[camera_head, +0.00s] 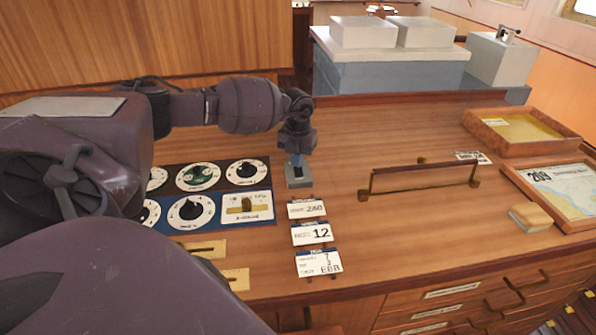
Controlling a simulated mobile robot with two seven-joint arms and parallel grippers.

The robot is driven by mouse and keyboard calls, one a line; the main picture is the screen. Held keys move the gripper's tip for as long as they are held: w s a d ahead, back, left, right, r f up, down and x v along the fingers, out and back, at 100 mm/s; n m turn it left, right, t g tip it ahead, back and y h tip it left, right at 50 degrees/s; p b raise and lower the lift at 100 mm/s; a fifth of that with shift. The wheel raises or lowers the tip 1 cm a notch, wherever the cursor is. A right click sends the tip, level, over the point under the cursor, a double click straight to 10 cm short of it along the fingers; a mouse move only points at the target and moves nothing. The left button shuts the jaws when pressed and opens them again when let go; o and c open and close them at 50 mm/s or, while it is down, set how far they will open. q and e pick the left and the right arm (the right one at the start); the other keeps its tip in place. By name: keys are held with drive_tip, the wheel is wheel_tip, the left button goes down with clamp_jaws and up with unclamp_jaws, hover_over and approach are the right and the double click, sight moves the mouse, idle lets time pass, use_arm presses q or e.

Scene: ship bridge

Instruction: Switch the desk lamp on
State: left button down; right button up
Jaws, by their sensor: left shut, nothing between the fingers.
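A small grey box with a dark top (298,182), which looks like a switch, sits on the wooden desk just right of the dial panel. My left gripper (297,160) points down at it, its fingers shut and empty. Its tips are over or against the dark top; I cannot tell if they touch. The fingers hide part of the top. No thing shows clearly as a desk lamp; a low brown bar on brass feet (425,178) stands on the desk to the right, and no glow shows on it. My right gripper is not in view.
Dial panels (209,190) lie left of the box, partly behind my left arm. Label cards (310,233) lie in front of it. A wooden tray (520,131), a framed chart (560,190) and a tan block (531,217) are at right. The desk between box and bar is clear.

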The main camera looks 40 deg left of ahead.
use_arm(q)
drive_tip(key=shift+f, duration=0.2)
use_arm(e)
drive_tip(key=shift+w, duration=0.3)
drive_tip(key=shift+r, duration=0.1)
use_arm(q)
drive_tip(key=shift+r, duration=0.5)
drive_tip(key=shift+r+p, duration=1.85)
drive_tip(key=shift+r, duration=0.55)
drive_tip(key=shift+r+p, duration=0.4)
drive_tip(key=shift+r, duration=0.25)
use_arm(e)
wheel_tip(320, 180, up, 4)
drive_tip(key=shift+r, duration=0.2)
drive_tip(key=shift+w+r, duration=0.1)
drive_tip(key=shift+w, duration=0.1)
use_arm(q)
drive_tip(key=shift+f, duration=0.1)
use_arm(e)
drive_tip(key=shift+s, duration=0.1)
